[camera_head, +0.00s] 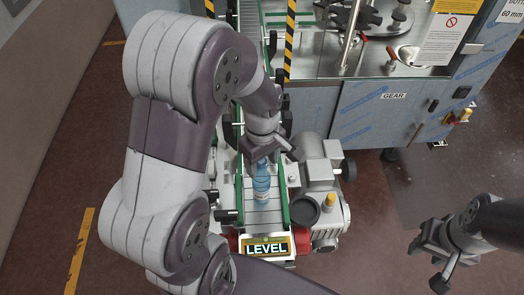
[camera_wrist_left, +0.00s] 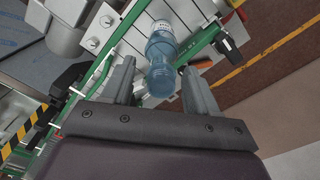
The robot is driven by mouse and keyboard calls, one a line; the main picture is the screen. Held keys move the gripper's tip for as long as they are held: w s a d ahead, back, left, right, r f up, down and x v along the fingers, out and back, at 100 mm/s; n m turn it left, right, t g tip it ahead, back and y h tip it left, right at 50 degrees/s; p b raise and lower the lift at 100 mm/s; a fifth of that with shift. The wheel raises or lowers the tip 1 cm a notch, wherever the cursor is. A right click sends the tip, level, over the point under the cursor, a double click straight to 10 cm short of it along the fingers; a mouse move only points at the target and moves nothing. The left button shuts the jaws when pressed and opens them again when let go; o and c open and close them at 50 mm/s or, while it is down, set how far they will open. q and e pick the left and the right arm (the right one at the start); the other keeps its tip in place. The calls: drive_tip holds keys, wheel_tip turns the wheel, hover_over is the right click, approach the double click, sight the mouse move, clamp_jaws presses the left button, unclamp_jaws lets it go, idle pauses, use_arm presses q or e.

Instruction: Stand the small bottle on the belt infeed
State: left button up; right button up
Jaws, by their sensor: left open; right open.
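The small blue bottle (camera_head: 262,186) is on the grey belt infeed (camera_head: 262,216), between the green side rails, in the head view. It also shows in the left wrist view (camera_wrist_left: 161,62), with its label partly visible. My left gripper (camera_head: 270,150) is just above the bottle's far end in the head view. In the left wrist view its two fingers (camera_wrist_left: 159,68) are spread, with the bottle visible between and beyond them, and a gap on each side. I cannot tell whether the bottle bears its full weight on the belt. My right gripper (camera_head: 440,262) is open and empty over the floor.
A LEVEL sign (camera_head: 266,248) is at the belt's near end. The steel machine cabinet (camera_head: 390,105) stands behind. The floor at right is mostly clear.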

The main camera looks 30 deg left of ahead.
use_arm(q)
wheel_tip(320, 180, up, 7)
drive_tip(key=shift+f+b, duration=0.1)
drive_tip(key=shift+b, duration=0.6)
drive_tip(key=r, duration=0.1)
drive_tip(key=r+p, duration=0.2)
drive_tip(key=shift+s+d+r, duration=0.1)
drive_tip(key=shift+s+r, duration=0.15)
drive_tip(key=shift+r, duration=0.15)
drive_tip(key=s+d+f+m, duration=0.1)
drive_tip(key=s+f+m, duration=0.1)
drive_tip(key=f+m, duration=0.2)
drive_tip(key=s+d+f+m+t, duration=0.1)
drive_tip(key=s+d+f+m, duration=0.1)
drive_tip(key=m, duration=0.7)
wheel_tip(320, 180, down, 2)
drive_tip(key=shift+s, duration=0.55)
